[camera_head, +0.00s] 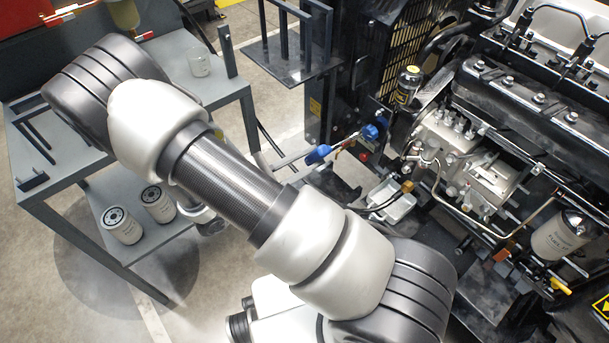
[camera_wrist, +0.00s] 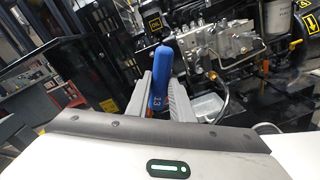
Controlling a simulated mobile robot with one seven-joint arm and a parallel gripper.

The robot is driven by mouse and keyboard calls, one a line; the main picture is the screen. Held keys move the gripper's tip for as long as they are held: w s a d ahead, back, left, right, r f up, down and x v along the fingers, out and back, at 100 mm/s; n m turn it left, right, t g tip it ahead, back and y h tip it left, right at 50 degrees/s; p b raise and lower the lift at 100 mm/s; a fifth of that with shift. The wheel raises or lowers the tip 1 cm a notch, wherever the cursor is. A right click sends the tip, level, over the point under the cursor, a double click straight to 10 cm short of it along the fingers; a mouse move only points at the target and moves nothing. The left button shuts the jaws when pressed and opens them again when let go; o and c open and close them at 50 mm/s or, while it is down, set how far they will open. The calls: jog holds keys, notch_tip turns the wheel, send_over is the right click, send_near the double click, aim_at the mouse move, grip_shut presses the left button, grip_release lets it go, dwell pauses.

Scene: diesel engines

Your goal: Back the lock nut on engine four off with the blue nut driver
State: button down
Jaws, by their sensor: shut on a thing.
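The blue nut driver (camera_wrist: 162,75) stands between the two grey fingers of my gripper (camera_wrist: 159,92) in the wrist view, with a number marked low on its handle. My gripper is shut on this handle. In the head view a blue handle (camera_head: 318,153) shows at the end of a pale finger, pointing right toward the engine (camera_head: 470,150). A thin shaft seems to run from it toward another blue part (camera_head: 372,131) on the engine's near side. My arm hides most of the gripper in the head view. I cannot make out the lock nut.
A grey workbench (camera_head: 60,207) stands at left, with a glass beaker (camera_head: 199,62) on top and two white filters (camera_head: 122,226) below. A white tray (camera_head: 391,203) sits low beside the engine. Pipes and a black frame crowd the tool; open floor lies between bench and engine.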

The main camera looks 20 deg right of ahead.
jog(key=shift+w+a+f+n+t, duration=0.25)
jog(key=shift+w+t, duration=0.2)
jog(key=shift+t, duration=0.25)
jog(key=shift+x, duration=3.25)
jog(key=shift+w+d, duration=0.15)
jog(key=shift+d, duration=0.3)
jog(key=shift+x, duration=0.8)
jog(key=shift+d, duration=0.1)
